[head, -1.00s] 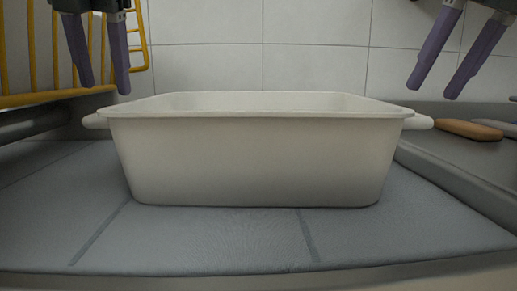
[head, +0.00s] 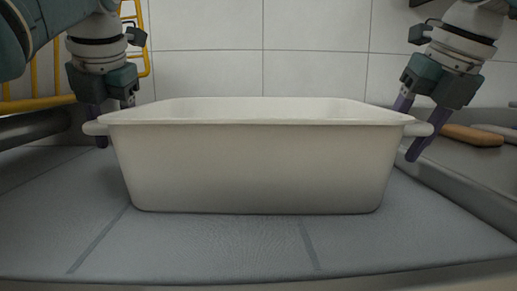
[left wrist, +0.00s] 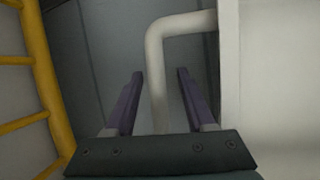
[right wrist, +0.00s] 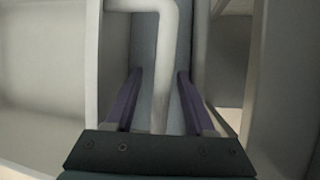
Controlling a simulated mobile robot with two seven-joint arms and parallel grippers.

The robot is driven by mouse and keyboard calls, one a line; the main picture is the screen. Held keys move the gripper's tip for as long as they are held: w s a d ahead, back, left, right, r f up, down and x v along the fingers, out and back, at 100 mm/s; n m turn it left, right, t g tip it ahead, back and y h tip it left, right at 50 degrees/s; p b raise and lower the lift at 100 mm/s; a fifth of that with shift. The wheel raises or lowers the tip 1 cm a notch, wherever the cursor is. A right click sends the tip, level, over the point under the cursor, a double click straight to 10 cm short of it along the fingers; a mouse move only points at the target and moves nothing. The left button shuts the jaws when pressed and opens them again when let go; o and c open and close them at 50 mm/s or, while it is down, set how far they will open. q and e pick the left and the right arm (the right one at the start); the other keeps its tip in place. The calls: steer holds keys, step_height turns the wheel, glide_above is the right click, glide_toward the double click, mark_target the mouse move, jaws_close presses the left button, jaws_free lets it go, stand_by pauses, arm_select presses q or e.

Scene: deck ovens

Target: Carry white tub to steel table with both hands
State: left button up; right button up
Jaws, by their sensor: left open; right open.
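The white tub (head: 255,168) stands upright on a grey-blue surface in the middle of the head view, with a handle at each end. My left gripper (head: 115,122) is at the left handle (head: 95,128). In the left wrist view its open purple fingers (left wrist: 155,95) lie either side of the white handle bar (left wrist: 157,80). My right gripper (head: 411,130) is at the right handle (head: 420,128). In the right wrist view its open fingers (right wrist: 160,95) lie either side of the handle bar (right wrist: 163,75). Neither gripper is closed on the tub. The steel table cannot be made out for certain.
A yellow rack (head: 20,104) stands at the back left, and its bars show near my left gripper (left wrist: 45,80). A brown object (head: 472,135) lies on the grey ledge at the right. A tiled wall (head: 300,72) is behind the tub.

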arm_select(q)
jaws_close()
arm_select(e)
jaws_close()
arm_select(q)
steer(key=shift+r, duration=0.1)
stand_by(1.1)
